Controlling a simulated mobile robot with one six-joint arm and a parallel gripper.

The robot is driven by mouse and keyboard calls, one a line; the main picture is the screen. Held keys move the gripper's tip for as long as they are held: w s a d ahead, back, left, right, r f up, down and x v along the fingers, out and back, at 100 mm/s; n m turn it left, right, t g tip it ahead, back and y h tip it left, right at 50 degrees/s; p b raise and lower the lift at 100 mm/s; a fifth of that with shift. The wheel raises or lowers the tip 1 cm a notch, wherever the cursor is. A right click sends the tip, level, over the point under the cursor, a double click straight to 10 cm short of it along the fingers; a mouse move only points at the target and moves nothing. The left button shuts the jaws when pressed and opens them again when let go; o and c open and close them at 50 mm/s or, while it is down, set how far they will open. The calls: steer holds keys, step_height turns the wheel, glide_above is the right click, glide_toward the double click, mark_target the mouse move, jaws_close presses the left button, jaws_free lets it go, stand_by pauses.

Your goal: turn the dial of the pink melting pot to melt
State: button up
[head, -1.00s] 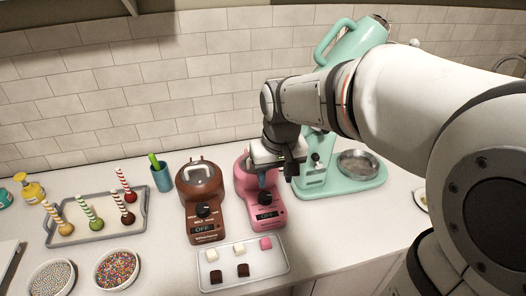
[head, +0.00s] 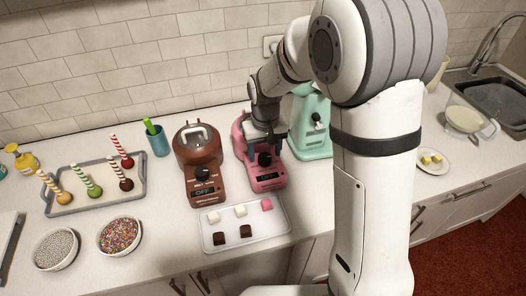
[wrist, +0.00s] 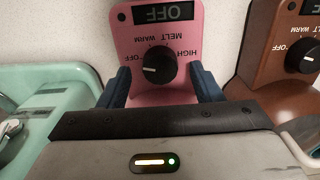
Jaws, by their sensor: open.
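The pink melting pot (head: 268,181) stands on the counter, partly hidden by my gripper and wrist. Its black dial (wrist: 157,67) shows in the wrist view, which sees the panel upside down. The white pointer mark lies on the side of the OFF label, and the display (wrist: 163,12) reads OFF. MELT, WARM and HIGH are printed around the dial. My gripper (wrist: 160,72) is open, one blue finger on each side of the dial, with a gap showing between each finger and the dial. In the head view the dial (head: 265,160) sits just below my gripper.
A brown melting pot (head: 200,165) stands close to the left of the pink one. A mint mixer (head: 312,125) stands to the right. A white tray (head: 275,227) with sweets lies in front. A cake pop tray (head: 75,202) and sprinkle bowls are farther left.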

steer(key=shift+f, duration=0.55)
steer(key=shift+c, duration=0.2)
steer(key=c, duration=0.9)
steer(key=shift+s+a, duration=0.1)
steer(key=shift+a, duration=0.1)
steer(key=shift+c, duration=0.3)
steer(key=shift+d, duration=0.1)
